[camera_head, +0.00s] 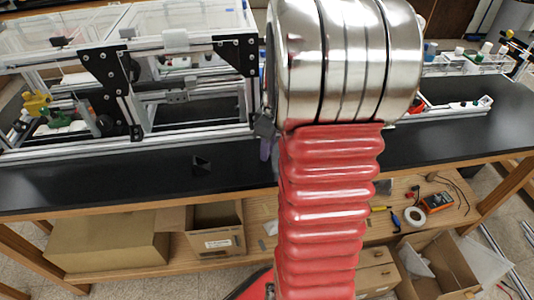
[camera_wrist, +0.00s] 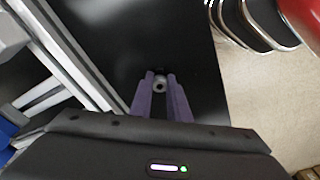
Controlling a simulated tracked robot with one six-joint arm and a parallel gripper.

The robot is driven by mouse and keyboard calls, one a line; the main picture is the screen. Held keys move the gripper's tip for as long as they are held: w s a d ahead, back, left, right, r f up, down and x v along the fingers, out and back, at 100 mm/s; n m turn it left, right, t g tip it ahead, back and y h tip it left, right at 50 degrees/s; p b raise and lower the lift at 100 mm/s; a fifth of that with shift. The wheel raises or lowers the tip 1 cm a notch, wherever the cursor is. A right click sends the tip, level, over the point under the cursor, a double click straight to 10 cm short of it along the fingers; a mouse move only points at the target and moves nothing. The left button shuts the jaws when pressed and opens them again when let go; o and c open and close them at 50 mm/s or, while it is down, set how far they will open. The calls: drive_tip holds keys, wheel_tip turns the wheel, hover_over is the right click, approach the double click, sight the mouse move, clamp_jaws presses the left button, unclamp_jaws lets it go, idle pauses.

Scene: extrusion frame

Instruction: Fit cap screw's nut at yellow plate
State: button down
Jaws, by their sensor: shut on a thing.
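My gripper (camera_wrist: 160,80) shows its two purple fingers in the wrist view, shut on a small grey round nut (camera_wrist: 160,86) with a dark hole. The nut is at the fingertips, over the black bench top. In the head view a purple finger of my gripper (camera_head: 266,149) shows just left of my red arm, by the front of the extrusion frame; the nut is too small to make out there. A yellow piece (camera_head: 36,103) sits at the frame's far left, well away from my gripper. I cannot tell whether it is the yellow plate. No cap screw can be made out.
The aluminium extrusion frame (camera_head: 190,130) with black corner plates (camera_head: 108,88) stands on the black bench (camera_head: 120,185). A small black bracket (camera_head: 201,163) lies on the bench in front of it. Its front strip is otherwise largely clear. My arm hides the middle.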

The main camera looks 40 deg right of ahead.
drive_tip(key=shift+r, duration=0.1)
wheel_tip(320, 180, up, 10)
idle(0.6)
idle(0.5)
